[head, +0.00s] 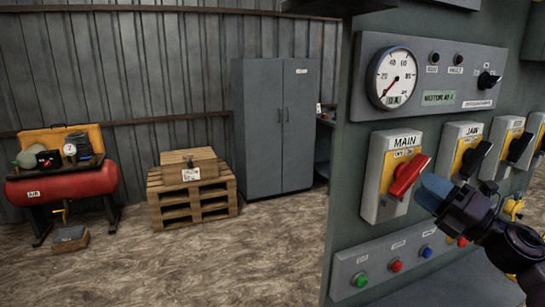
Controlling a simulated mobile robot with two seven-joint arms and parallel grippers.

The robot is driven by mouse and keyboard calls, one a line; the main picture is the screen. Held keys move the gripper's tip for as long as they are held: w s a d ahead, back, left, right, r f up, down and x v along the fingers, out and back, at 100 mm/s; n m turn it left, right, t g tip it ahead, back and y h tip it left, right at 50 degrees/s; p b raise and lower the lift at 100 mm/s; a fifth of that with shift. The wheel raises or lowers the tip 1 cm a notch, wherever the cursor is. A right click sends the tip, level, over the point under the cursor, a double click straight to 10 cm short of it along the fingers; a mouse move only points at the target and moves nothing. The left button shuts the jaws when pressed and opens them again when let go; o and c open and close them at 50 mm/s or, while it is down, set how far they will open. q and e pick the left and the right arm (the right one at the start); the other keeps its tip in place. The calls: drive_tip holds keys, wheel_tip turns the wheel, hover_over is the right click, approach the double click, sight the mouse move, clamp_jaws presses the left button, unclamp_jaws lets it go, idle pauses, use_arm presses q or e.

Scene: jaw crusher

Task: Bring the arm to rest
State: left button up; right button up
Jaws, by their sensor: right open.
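My right gripper (437,191) is at the right of the head view, in front of the control panel. Its blue fingertip is just right of the red MAIN switch handle (409,176), with a small gap visible in the picture. The jaws are open and nothing shows between them. The MAIN switch (385,208) has a grey plate and a tilted red handle. The JAW switch (459,142) with a black handle is beside it, partly behind the gripper. My left gripper is not in view.
A gauge (391,78) sits above the switches, and a row of push buttons (397,266) below, partly hidden by my arm. A grey cabinet (275,125), stacked pallets (192,205) and a red compressor (62,185) stand by the back wall. The floor (230,265) left of the panel is clear.

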drive_tip(key=s+d+f+m+t+h, duration=0.1)
drive_tip(key=s+f+m+h, duration=0.1)
drive_tip(key=f+m+h, duration=0.35)
drive_tip(key=s+f+m+t+h, duration=0.1)
drive_tip(key=s+f+m+h, duration=0.15)
drive_tip(key=f+m, duration=0.6)
drive_tip(key=s+d+f+m+t+h, duration=0.1)
drive_tip(key=s+f+m+h, duration=0.3)
drive_tip(key=f, duration=0.6)
drive_tip(key=s+a+f+m+g+h, duration=0.1)
drive_tip(key=s+a+f+m+g, duration=0.1)
drive_tip(key=s+f+m, duration=0.5)
drive_tip(key=s+a+f+m+g+h, duration=0.2)
drive_tip(key=s+f+m+g, duration=0.3)
drive_tip(key=s+f, duration=0.5)
wheel_tip(320, 180, down, 3)
drive_tip(key=shift+s+a+f+m, duration=0.2)
drive_tip(key=shift+a+m, duration=0.25)
drive_tip(key=shift+m, duration=0.45)
drive_tip(key=shift+s+d, duration=0.1)
drive_tip(key=shift+s, duration=0.05)
